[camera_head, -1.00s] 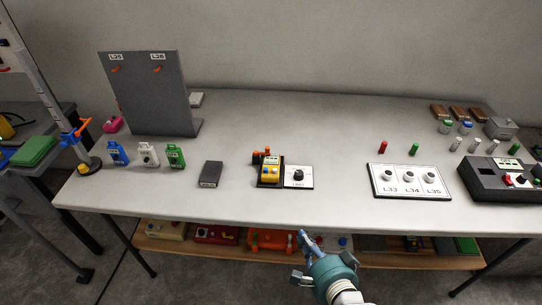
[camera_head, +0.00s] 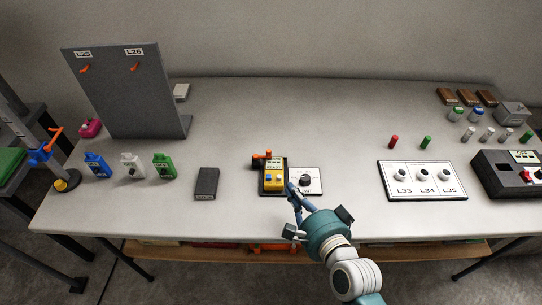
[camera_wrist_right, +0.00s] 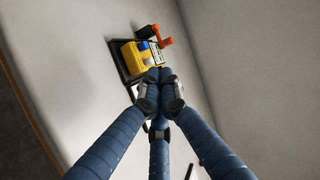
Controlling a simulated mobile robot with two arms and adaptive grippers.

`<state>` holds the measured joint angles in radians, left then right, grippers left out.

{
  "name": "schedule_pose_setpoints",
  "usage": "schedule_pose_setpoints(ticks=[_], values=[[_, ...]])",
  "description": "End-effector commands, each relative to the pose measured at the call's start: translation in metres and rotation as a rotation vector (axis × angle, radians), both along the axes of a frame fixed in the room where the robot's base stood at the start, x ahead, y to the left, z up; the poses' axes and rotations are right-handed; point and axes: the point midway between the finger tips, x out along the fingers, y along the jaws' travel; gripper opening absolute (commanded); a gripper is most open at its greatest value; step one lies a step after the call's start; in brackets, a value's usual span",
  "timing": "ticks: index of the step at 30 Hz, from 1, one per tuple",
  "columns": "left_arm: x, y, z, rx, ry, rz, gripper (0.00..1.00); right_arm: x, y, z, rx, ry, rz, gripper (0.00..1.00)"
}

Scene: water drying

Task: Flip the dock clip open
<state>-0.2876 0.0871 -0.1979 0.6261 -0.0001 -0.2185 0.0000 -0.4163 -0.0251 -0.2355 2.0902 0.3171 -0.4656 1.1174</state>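The dock (camera_head: 262,189) is a small black base near the front middle of the table, with a yellow device (camera_head: 274,184) in it. The dock clip (camera_head: 262,155) is an orange piece at the dock's back edge; it also shows in the right wrist view (camera_wrist_right: 166,37). My right gripper (camera_head: 291,187) reaches in from the front, with its fingertips at the right side of the yellow device. In the right wrist view its fingers (camera_wrist_right: 160,76) come together at the tips with nothing seen between them. I cannot tell whether they touch the device. My left gripper is out of view.
A white panel with a black knob (camera_head: 305,179) lies just right of the dock, partly behind my fingers. A dark grey box (camera_head: 206,183) lies to the left. A white panel with several knobs (camera_head: 383,181) lies farther right. The table behind the dock is clear.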

Motion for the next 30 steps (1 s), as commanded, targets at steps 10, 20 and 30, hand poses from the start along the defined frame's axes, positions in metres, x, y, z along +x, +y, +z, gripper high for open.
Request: schedule_pose_setpoints(ticks=[10,20,30], values=[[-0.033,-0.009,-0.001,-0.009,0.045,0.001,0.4,0.012,0.005,-0.003,0.0,-0.001,0.0,0.0],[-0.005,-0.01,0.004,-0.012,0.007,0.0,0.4,0.072,0.03,-0.023,0.0,-0.002,0.0,0.0],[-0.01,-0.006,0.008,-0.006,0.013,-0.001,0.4,0.118,0.049,-0.03,0.0,0.0,0.001,0.0]])
